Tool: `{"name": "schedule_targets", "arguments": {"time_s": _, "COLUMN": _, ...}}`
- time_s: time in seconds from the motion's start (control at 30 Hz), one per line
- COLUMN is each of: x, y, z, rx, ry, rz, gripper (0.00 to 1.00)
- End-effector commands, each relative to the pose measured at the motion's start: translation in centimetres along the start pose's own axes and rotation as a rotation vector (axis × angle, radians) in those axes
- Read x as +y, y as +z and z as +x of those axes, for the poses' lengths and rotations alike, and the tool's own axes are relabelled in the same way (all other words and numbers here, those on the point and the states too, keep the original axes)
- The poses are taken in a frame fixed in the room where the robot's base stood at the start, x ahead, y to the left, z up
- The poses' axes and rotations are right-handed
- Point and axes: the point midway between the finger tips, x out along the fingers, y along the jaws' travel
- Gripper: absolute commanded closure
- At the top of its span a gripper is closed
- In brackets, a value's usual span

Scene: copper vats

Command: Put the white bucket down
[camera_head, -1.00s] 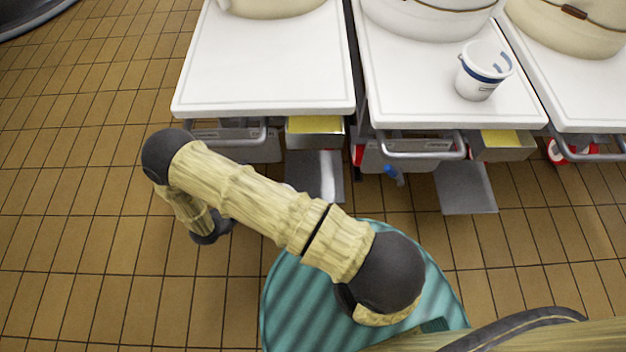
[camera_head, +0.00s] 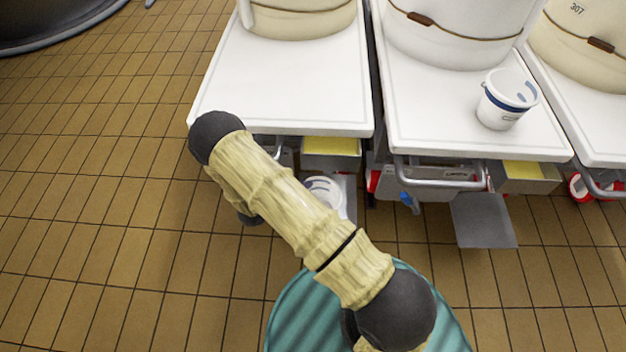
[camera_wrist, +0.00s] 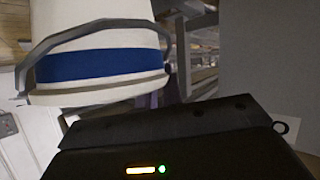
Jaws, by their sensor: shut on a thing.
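A white bucket (camera_wrist: 105,50) with a blue band and a grey handle fills the upper left of the wrist view. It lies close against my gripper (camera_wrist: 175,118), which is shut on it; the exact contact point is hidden. In the head view a white bucket (camera_head: 329,190) shows partly behind my forearm, low in front of the left cart, and my gripper there is hidden by the arm. Another white bucket (camera_head: 508,101) with a blue band stands upright on the middle cart's white top (camera_head: 440,125).
The left cart's white top (camera_head: 285,85) has a wide bare front area, with a cream vat (camera_head: 300,18) at its back. A large white vat (camera_head: 455,35) stands behind the other bucket. Yellow-lined trays (camera_head: 330,147) and rails jut out below the tops. Tiled floor (camera_head: 90,200) is clear at left.

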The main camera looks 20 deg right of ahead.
Motion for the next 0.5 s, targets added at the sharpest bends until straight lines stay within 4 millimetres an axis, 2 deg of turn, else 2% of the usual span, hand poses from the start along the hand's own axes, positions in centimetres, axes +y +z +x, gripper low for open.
{"name": "schedule_targets", "arguments": {"time_s": 0.17, "x": 0.0, "y": -0.1, "z": 0.4, "rx": 0.002, "ry": 0.001, "rz": 0.001, "gripper": 1.00}}
{"name": "schedule_targets", "arguments": {"time_s": 0.43, "x": 0.3, "y": -1.8, "z": 4.5, "rx": 0.002, "ry": 0.003, "rz": 0.003, "gripper": 1.00}}
{"name": "schedule_targets", "arguments": {"time_s": 0.5, "x": 0.1, "y": -0.5, "z": 4.7, "rx": 0.000, "ry": -0.001, "rz": -0.001, "gripper": 1.00}}
